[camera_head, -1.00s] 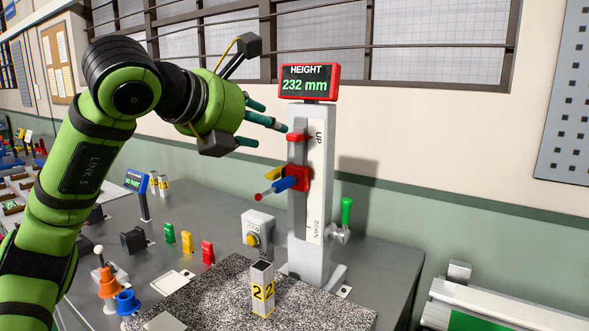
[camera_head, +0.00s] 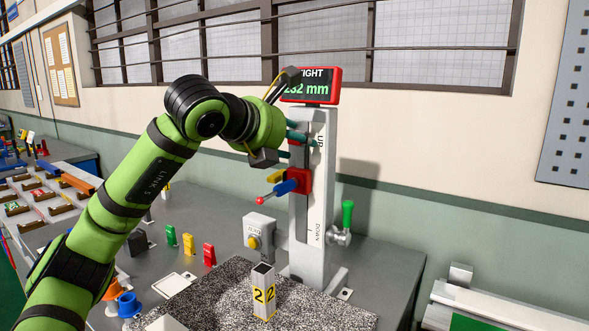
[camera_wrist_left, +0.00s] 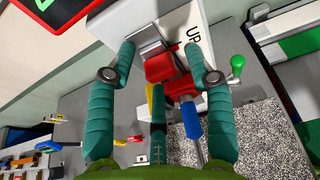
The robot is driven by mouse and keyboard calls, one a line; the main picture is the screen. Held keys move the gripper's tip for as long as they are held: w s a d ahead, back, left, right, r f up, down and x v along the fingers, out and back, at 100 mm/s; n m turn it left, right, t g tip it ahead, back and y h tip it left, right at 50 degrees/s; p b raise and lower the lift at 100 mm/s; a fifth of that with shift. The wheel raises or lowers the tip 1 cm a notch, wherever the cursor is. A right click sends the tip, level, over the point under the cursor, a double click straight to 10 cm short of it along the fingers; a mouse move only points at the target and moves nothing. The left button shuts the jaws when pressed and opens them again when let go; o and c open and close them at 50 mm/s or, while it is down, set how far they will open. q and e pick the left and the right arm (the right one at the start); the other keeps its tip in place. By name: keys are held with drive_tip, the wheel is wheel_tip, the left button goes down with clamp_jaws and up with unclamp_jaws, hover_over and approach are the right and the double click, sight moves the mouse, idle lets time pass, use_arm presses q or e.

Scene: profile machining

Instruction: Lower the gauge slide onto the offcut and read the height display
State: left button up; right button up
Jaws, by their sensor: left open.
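The offcut (camera_head: 264,285), a pale upright block marked 22, stands on a speckled plate (camera_head: 225,290). The height gauge (camera_head: 308,240) is a grey column behind it, marked UP and DOWN. Its red slide (camera_head: 304,180), with a blue and red rod, sits at mid column, well above the offcut. The red-framed display (camera_head: 326,99) is partly covered by my arm; "32 mm" shows. My left gripper (camera_head: 304,141) is open at the upper column. In the left wrist view its teal fingers (camera_wrist_left: 160,50) stand either side of a red block (camera_wrist_left: 161,67) above the slide (camera_wrist_left: 182,86). My right gripper is out of view.
A green-knobbed lever (camera_head: 347,214) sticks out right of the column. A grey box with a yellow button (camera_head: 253,242) stands left of it. Green, yellow and red pieces (camera_head: 188,244) stand on the bench farther left. A barred window is behind.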

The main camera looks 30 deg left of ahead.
sight(292, 183)
use_arm(q)
clamp_jaws()
drive_tip(key=shift+f+b, duration=1.5)
drive_tip(key=shift+f, duration=0.15)
drive_tip(key=shift+f+b, duration=1.45)
drive_tip(key=shift+f, duration=0.1)
drive_tip(key=shift+d+f+b, duration=0.1)
drive_tip(key=shift+f+b, duration=1.25)
drive_tip(key=shift+b, duration=0.1)
